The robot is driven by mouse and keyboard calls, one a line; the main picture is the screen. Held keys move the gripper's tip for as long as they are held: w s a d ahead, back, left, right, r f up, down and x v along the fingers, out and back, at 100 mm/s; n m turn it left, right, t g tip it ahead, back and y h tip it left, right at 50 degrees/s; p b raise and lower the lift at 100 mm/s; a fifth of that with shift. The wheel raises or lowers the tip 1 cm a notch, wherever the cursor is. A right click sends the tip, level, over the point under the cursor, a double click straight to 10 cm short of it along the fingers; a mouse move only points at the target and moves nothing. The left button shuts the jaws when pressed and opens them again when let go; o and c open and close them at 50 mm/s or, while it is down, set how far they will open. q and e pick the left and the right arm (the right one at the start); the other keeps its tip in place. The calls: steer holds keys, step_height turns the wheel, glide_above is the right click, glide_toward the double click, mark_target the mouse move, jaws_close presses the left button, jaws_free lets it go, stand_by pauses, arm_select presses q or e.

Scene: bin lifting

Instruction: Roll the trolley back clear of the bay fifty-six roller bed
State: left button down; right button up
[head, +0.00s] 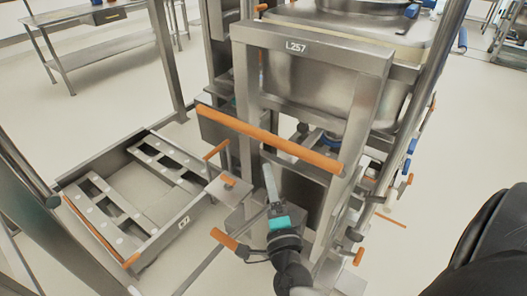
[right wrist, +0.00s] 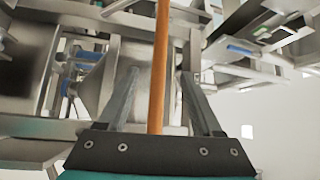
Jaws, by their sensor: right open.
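The steel trolley (head: 312,58), marked L257, stands upright at the centre of the head view, carrying a large steel vessel (head: 330,75). Its orange push bar (head: 270,138) slants across the front. My right gripper (head: 269,170) is open and empty, with its fingertips just below the bar in the head view. In the right wrist view the bar (right wrist: 159,70) runs between the two open fingers (right wrist: 158,88); whether they reach around it, I cannot tell. A low steel bed (head: 125,205) with studded rails lies to the left; its small plate is too small to read surely. My left gripper is not in view.
An orange lever (head: 224,238) sticks out left of my right wrist. Steel posts (head: 167,60) stand around the low bed. A steel table (head: 105,48) is at the back left. The pale floor (head: 455,130) on the right is mostly clear.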

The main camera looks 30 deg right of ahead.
mark_target(260, 136)
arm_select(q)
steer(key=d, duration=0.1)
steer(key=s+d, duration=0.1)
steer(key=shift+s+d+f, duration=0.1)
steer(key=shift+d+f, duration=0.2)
arm_select(e)
steer(key=x, duration=1.5)
jaws_close()
stand_by(0.8)
